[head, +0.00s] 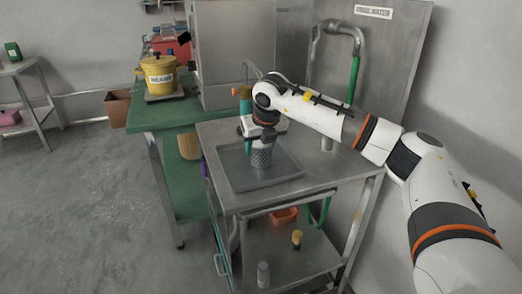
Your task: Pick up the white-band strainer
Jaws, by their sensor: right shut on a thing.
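My right arm reaches in from the right, and my right gripper (262,137) points down over the grey tray on the metal cart. It is shut on the strainer (262,157), a grey, mesh-like cylinder that stands upright below the fingers. The gripper hides the strainer's upper part, so I cannot make out its white band. I cannot tell whether its bottom touches the tray (285,180). My left gripper is not in view.
Behind the arm are a pipe and green hose (353,80). Small bottles stand on the cart's lower shelf (320,255).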

